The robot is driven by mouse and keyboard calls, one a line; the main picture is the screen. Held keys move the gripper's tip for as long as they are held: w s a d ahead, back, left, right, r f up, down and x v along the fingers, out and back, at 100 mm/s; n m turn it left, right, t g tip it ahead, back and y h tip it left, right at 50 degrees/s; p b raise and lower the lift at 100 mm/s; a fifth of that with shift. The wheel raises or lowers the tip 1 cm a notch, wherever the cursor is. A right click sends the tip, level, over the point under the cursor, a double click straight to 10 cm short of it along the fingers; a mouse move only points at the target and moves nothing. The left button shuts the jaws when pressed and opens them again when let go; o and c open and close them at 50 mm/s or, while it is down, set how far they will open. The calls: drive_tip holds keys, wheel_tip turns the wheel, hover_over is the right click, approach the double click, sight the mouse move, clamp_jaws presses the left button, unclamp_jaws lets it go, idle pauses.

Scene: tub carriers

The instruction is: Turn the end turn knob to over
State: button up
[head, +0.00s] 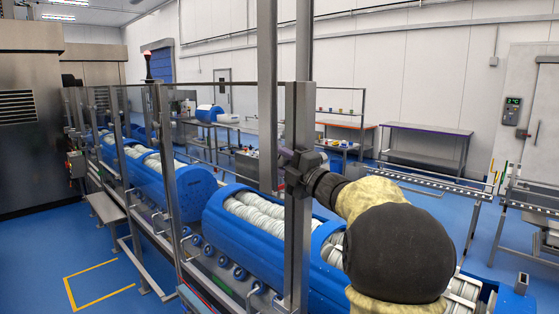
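My arm reaches in from the lower right, and my gripper (296,170) is at the upright steel post (299,235) in the middle of the view. The gripper is small and dark here; I cannot tell whether its fingers are open or shut, or whether it touches the post. I cannot make out the end turn knob for certain; it may be hidden behind my gripper or too small to tell. A grey box with small controls (247,166) stands behind the post, to the left of my gripper.
Blue tub carriers (240,205) filled with white rolls stand on the roller conveyor (205,265) behind clear guard panels and steel posts. A second grey box (76,163) is at the far left. Tables (425,130) stand at the back. Blue floor is open at the lower left.

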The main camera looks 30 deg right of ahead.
drive_tip(key=shift+r+p, duration=0.1)
drive_tip(key=shift+p, duration=0.35)
drive_tip(key=g+p, duration=0.1)
drive_tip(key=p, duration=0.2)
drive_tip(key=g+h+p, duration=0.1)
drive_tip(key=g+p, duration=0.1)
drive_tip(key=p, duration=0.2)
drive_tip(key=shift+r+g, duration=0.2)
drive_tip(key=shift+g, duration=0.1)
drive_tip(key=g+p, duration=0.1)
drive_tip(key=p, duration=0.2)
drive_tip(key=shift+f+h, duration=0.1)
drive_tip(key=shift+h, duration=0.2)
drive_tip(key=shift+f+g+p, duration=0.1)
drive_tip(key=shift+g+p, duration=0.3)
drive_tip(key=shift+p, duration=0.1)
drive_tip(key=shift+f, duration=0.15)
drive_tip(key=o, duration=1)
